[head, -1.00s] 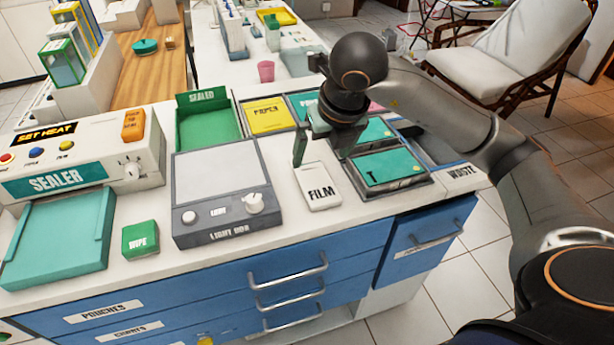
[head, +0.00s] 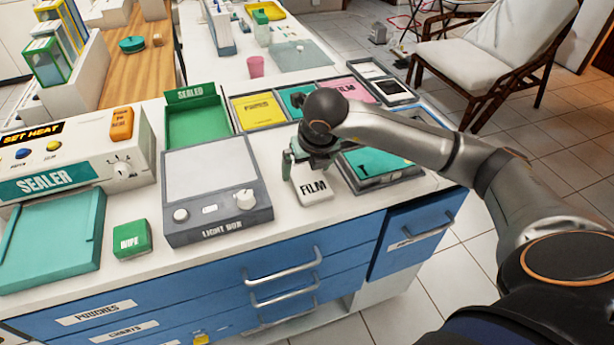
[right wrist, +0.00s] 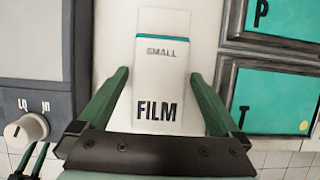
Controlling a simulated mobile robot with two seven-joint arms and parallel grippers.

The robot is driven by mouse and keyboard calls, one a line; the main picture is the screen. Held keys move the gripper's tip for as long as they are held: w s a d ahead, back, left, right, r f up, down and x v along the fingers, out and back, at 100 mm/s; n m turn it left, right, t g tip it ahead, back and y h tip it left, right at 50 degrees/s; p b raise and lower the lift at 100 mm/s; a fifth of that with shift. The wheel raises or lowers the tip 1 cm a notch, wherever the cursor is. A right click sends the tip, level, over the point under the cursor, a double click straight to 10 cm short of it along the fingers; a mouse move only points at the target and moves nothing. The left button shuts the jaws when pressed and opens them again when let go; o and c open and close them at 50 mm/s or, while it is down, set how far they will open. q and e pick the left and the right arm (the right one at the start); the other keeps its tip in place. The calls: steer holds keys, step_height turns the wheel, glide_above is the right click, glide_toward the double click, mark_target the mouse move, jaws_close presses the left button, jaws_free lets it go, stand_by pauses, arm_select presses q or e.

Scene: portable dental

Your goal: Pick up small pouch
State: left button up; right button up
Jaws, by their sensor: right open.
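A white packet printed SMALL and FILM (right wrist: 160,90), with a thin teal band near its top, lies on the white counter. It is the only thing marked small that I can read; I cannot tell whether it is a pouch. In the head view its FILM end (head: 314,189) shows, with the rest hidden under my right gripper (head: 302,165). In the right wrist view my right gripper (right wrist: 158,76) is open, its green fingers on either side of the packet with gaps.
A light box (head: 217,227) stands close left of the packet. Dark trays with teal contents (head: 385,162) are close on the right. A green SEALED tray (head: 197,119) and a yellow compartment (head: 259,109) lie behind. A green WIPE block (head: 132,240) is further left.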

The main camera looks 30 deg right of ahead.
steer(key=shift+w+f, duration=0.1)
steer(key=shift+f, duration=0.15)
steer(key=c, duration=1.1)
